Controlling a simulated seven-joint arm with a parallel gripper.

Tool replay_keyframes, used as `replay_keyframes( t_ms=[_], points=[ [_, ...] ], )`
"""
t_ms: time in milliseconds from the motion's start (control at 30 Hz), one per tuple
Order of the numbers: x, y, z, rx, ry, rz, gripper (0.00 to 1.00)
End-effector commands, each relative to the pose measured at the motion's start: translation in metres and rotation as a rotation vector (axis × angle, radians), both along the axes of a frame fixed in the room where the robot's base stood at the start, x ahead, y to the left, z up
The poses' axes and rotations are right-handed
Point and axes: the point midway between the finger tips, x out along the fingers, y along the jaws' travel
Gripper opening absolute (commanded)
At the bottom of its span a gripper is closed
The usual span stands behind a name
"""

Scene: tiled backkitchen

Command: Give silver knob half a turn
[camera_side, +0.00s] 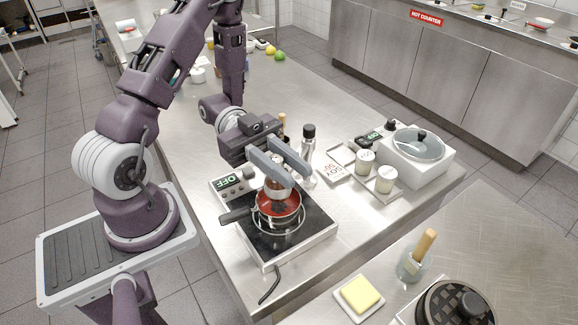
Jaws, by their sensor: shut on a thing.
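My gripper (293,178) reaches over the hot plate (308,231), its two pale grey fingers slanting down to the right. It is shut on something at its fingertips. A small silver, cup-like thing (276,190) shows just under the fingers, above a black-handled saucepan (238,215) of red sauce; the exact grip is hidden. A small grey knob (249,173) sits on the hot plate's panel beside a display reading OFF (230,181), left of my gripper and apart from it. Another, darker knob (391,124) stands by the white lidded cooker. Which knob is silver is hard to tell.
A dark-capped bottle (308,145) stands close behind my fingers. Trays with two jars (365,161) and the white cooker (418,158) are to the right. A butter dish (360,295) and a wooden-handled tool (424,243) are on the front counter.

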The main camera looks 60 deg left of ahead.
Motion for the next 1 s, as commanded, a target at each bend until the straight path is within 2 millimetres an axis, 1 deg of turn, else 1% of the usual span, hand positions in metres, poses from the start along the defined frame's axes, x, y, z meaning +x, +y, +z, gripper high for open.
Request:
replay_keyframes(
  t_ms=[167,700,1000],
  points=[
    [-0.001,0.000,0.000,-0.001,-0.004,-0.074,0.00],
    [-0.014,0.002,0.000,-0.002,-0.002,-0.520,0.00],
    [-0.020,0.004,0.000,-0.003,0.001,-0.705,0.00]
  ],
)
